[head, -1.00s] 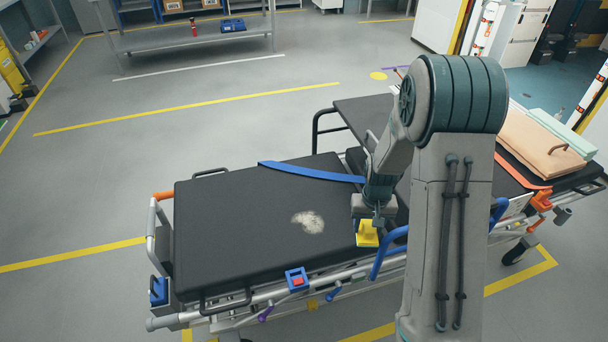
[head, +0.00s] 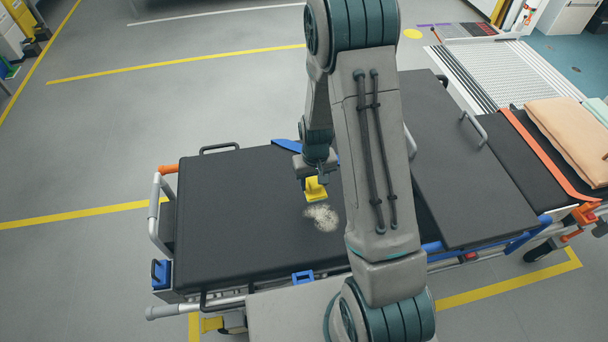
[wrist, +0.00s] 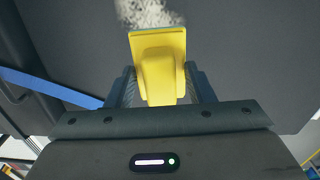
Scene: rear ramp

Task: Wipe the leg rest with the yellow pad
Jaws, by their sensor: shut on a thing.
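My gripper (head: 315,178) is shut on the yellow pad (head: 315,190), and its fingers show on both sides of the pad's grip in the wrist view (wrist: 160,85). The black leg rest (head: 240,225) is the flat padded section at the left of the stretcher. A pale speckled smudge (head: 322,217) lies on it just in front of the pad, and it also shows at the top of the wrist view (wrist: 145,12). The pad is at the smudge's far edge; I cannot tell whether it touches the surface.
A blue strap (head: 290,146) crosses the leg rest behind my gripper. Side rails and a blue-and-grey frame edge the stretcher. A raised black section (head: 460,170), an orange strap (head: 550,155) and a tan pillow (head: 575,140) are to the right.

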